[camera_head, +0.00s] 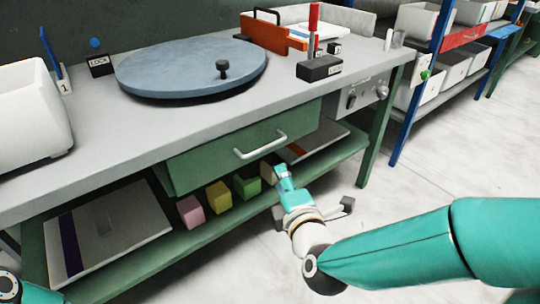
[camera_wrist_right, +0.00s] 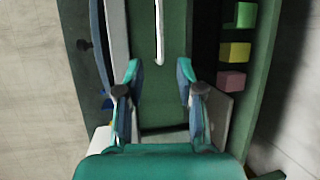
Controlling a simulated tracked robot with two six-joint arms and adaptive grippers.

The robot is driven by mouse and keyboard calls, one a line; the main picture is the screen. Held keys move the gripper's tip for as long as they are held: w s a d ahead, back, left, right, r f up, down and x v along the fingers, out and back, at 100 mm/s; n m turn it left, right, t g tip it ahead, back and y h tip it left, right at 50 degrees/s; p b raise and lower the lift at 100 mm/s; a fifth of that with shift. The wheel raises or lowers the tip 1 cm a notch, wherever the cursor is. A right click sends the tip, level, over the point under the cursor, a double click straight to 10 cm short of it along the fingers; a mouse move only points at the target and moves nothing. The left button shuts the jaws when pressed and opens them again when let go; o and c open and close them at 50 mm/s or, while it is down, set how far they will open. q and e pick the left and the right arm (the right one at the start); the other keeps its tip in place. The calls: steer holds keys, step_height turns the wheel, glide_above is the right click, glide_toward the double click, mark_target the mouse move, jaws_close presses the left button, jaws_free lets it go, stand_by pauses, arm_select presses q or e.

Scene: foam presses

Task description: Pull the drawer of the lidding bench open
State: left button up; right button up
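The lidding bench (camera_head: 90,175) has a green drawer (camera_head: 205,160) under its grey top, with a pale bar handle (camera_head: 260,145) on its front. I cannot tell for sure whether the drawer is fully closed. My right gripper (camera_head: 276,172) is below and in front of the handle, apart from it. In the right wrist view my right gripper (camera_wrist_right: 159,75) is open and empty, and the handle (camera_wrist_right: 158,35) lies ahead, in line with the gap between the fingers. The drawer front (camera_wrist_right: 172,100) is behind it. My left gripper is out of view; only part of my left arm shows at bottom left.
Pink (camera_head: 191,210), yellow (camera_head: 218,197) and green (camera_head: 246,184) blocks stand on the lower shelf (camera_head: 160,255) under the drawer. A blue-grey disc (camera_head: 180,70) lies on the benchtop. A green bench leg (camera_head: 376,150) stands right of the drawer. The floor in front is clear.

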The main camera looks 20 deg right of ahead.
mark_target(265, 147)
steer(key=shift+w+d+f, duration=0.15)
steer(key=shift+w+f, duration=0.35)
steer(key=shift+w, duration=2.2)
steer(key=shift+w+d+f, duration=0.1)
steer(key=shift+w+f, duration=0.45)
steer(key=shift+w, duration=2.2)
steer(key=shift+w+d+f, duration=0.15)
steer(key=shift+w+f, duration=0.35)
steer(key=shift+w, duration=2.2)
jaws_close()
